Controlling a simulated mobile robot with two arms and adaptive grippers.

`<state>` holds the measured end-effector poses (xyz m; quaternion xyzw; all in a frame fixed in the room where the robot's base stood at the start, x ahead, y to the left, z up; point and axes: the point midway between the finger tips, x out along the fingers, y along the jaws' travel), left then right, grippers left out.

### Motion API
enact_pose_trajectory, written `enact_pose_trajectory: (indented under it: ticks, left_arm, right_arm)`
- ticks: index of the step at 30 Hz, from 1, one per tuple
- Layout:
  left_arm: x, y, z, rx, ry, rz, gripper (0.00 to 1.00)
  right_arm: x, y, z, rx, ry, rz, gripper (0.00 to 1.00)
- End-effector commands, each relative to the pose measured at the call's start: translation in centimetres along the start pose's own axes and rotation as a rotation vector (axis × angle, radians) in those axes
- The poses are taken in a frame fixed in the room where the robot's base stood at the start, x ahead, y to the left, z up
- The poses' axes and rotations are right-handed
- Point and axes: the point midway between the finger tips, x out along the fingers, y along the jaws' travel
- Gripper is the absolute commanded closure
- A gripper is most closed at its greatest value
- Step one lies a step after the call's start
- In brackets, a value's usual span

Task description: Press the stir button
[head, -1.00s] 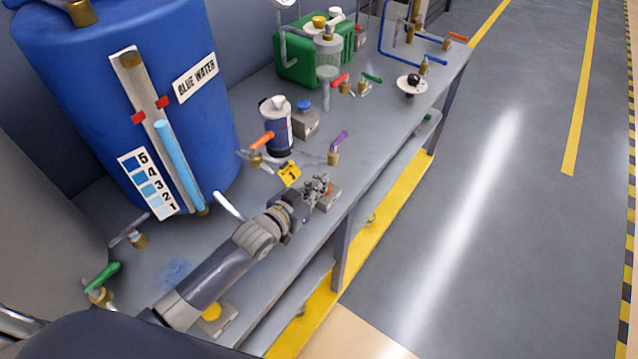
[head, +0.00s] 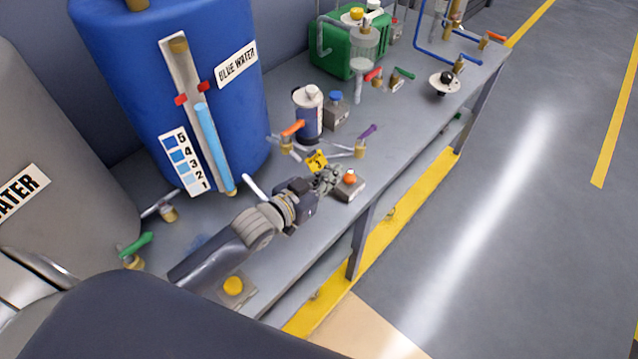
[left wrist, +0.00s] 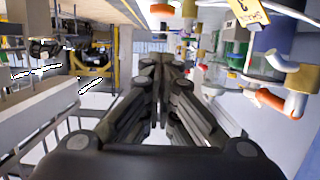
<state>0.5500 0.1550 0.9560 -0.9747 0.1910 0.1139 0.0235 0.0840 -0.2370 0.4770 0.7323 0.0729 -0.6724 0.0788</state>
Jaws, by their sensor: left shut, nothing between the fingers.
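An orange-red button (head: 350,177) sits on top of a small grey box (head: 347,190) near the bench's front edge. A yellow tag (head: 317,161) marked 3 lies just behind it; its smaller lettering is too small to read. My left gripper (head: 333,176) is shut and empty, just left of the orange-red button, with a small gap seeming to lie between them. In the left wrist view the shut fingers (left wrist: 160,110) point ahead, and an orange round cap (left wrist: 162,9), probably the button, shows at the top edge. My right gripper is not in view.
A yellow button (head: 233,286) on another box lies below my left arm. A blue water drum (head: 130,90) stands behind. A white and dark bottle (head: 309,115), an orange-handled valve (head: 292,129) and a purple-handled valve (head: 367,131) stand behind the tag. Open floor lies right.

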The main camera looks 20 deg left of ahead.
Motion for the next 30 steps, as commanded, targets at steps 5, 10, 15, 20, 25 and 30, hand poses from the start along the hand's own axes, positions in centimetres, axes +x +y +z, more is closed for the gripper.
enact_pose_trajectory:
  ticks: [5, 10, 15, 20, 25, 30]
  left_arm:
    - [-2.7, 0.0, 0.1, 0.0, 0.0, 0.0, 1.0]
    - [-4.0, 0.0, -0.1, -0.001, 0.001, 0.0, 1.0]
    - [-4.3, 0.0, -0.2, 0.0, 0.002, 0.0, 1.0]
    - [-4.3, 0.0, -0.2, 0.0, 0.002, 0.0, 1.0]
    - [-4.3, 0.0, -0.2, -0.001, 0.003, 0.0, 1.0]
    - [-4.3, 0.0, -0.2, -0.001, 0.003, 0.0, 1.0]
  right_arm:
    - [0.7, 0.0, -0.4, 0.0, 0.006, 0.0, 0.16]
    - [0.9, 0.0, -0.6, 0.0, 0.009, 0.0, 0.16]
    - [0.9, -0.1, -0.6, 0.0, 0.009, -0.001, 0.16]
    - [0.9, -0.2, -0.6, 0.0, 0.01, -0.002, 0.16]
    - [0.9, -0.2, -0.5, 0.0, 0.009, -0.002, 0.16]
    - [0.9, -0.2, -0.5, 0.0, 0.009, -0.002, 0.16]
